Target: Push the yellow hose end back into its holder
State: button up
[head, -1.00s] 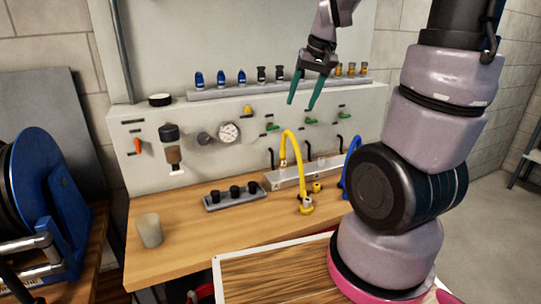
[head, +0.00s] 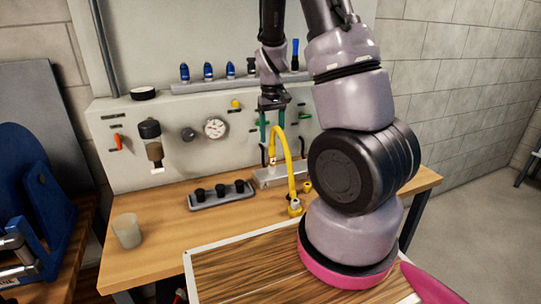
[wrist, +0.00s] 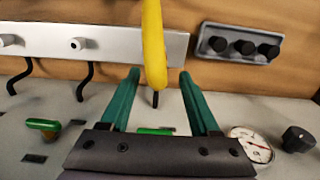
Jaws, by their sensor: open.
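The yellow hose (head: 289,160) arches up from the silver rail (head: 264,178) on the bench and comes down in front of it. Its front end (head: 295,208) has a yellow and grey fitting low at the bench top. Its other end has a pale collar at the rail. I cannot tell how deep either end sits. My gripper (head: 272,130) is above the arch, fingers pointing down. In the wrist view, my gripper (wrist: 158,75) is open, its green fingers on either side of the yellow hose (wrist: 153,40), with gaps showing. The hose's ends are outside that view.
A grey tray with black knobs (head: 221,194) lies left of the rail, and a beige cup (head: 127,230) stands further left. A gauge (head: 215,127) and green-handled valves are on the panel behind. My arm covers the bench's right part.

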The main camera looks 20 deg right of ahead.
aim_at(273, 145)
jog(key=shift+f, duration=4.5)
grip_shut()
jog(key=shift+r, duration=3.05)
jog(key=shift+d, duration=0.1)
